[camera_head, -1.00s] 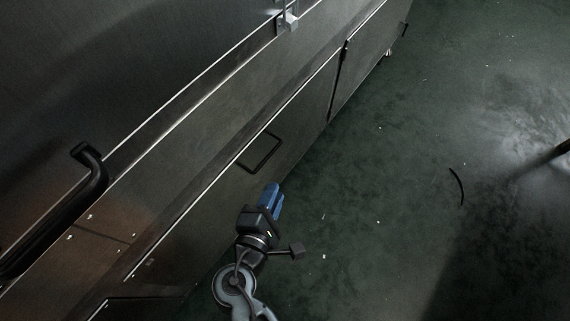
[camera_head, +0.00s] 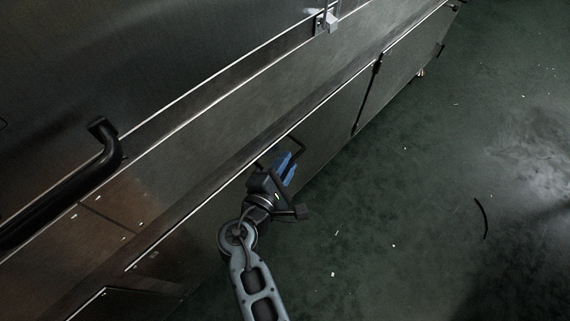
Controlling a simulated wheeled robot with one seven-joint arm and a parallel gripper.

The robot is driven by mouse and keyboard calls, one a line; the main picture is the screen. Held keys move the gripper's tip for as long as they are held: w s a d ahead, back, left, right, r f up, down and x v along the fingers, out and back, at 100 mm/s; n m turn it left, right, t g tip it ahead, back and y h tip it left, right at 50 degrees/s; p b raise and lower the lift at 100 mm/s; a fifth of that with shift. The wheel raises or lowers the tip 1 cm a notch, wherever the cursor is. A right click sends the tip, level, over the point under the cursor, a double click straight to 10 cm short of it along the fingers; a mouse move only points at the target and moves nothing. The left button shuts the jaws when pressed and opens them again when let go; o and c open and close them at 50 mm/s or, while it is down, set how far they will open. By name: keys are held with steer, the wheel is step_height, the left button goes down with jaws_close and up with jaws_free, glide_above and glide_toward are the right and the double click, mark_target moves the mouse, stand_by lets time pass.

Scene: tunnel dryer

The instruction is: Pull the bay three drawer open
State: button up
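A long grey metal drawer front (camera_head: 322,128) runs along the lower side of the dryer, with a dark bar handle (camera_head: 296,143) on it. The drawer front looks flush with its neighbours. My gripper (camera_head: 287,168), with blue fingers, is at the handle, and the fingers overlap it in this view. I cannot tell whether the fingers are around the bar or only in front of it, nor whether they are open or shut. The gripper body hides the lower left part of the handle. No bay number is readable.
A thick black curved handle (camera_head: 112,150) is on the dryer body at the left. A metal latch (camera_head: 327,22) is at the top. Another panel with a small handle (camera_head: 440,49) continues to the right. The dark green floor (camera_head: 400,220) is mostly clear, with a thin black strip (camera_head: 483,218).

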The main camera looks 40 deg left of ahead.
jaws_close()
stand_by(0.5)
